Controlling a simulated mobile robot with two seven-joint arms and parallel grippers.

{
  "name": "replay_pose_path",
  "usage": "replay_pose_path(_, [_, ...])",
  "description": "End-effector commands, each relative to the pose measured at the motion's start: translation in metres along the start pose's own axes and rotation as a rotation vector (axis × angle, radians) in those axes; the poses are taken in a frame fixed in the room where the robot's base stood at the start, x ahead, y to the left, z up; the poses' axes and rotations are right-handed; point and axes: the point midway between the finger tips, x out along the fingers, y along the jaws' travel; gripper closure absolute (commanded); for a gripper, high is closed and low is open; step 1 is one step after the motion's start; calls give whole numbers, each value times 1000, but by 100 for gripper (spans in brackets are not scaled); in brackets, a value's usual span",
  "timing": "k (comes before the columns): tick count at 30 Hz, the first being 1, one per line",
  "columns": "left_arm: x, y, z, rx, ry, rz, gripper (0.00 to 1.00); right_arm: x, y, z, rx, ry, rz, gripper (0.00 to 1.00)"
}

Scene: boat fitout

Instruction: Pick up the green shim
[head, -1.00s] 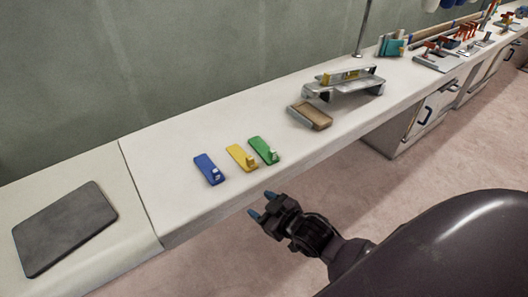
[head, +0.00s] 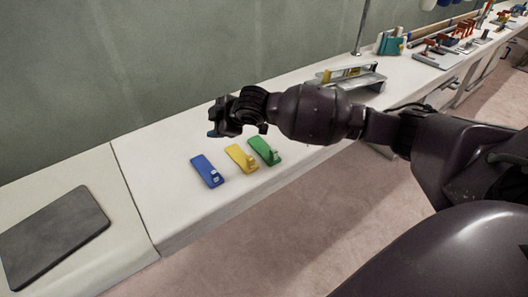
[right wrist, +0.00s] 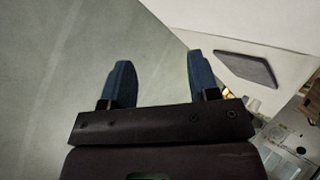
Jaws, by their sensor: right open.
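The green shim (head: 265,151) lies on the white bench top in the head view, at the right end of a row with the yellow shim (head: 241,158) and the blue shim (head: 207,171). Each shim has a small raised block at its near end. My right gripper (head: 214,131) is above the bench, up and to the left of the green shim, and touches none of the shims. Its two blue fingers (right wrist: 158,80) are apart and empty in the right wrist view. The shims do not show clearly in the right wrist view. My left gripper is not in view.
A dark flat pad (head: 52,237) lies on the left bench section; it also shows in the right wrist view (right wrist: 245,67). A metal stand (head: 362,82) is partly hidden behind my right arm. A teal item (head: 389,44) and red-handled tools stand farther right. A wall runs behind the bench.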

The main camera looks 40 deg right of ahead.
Motion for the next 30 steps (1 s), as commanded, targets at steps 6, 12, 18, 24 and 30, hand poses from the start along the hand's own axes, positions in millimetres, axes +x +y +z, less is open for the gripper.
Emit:
replay_pose_path(6, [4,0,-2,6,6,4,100,-12,47,45,-104,-233,-116,45])
replay_pose_path(12, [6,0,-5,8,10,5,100,-35,51,100,-151,-425,-321,45])
replay_pose_path(18, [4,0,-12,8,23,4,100,-55,15,136,-197,-504,-619,45])
replay_pose_path(24, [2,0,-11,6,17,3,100,-68,3,140,-298,-496,-757,45])
replay_pose_path(30, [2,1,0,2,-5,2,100,-59,-5,148,-316,-490,-765,45])
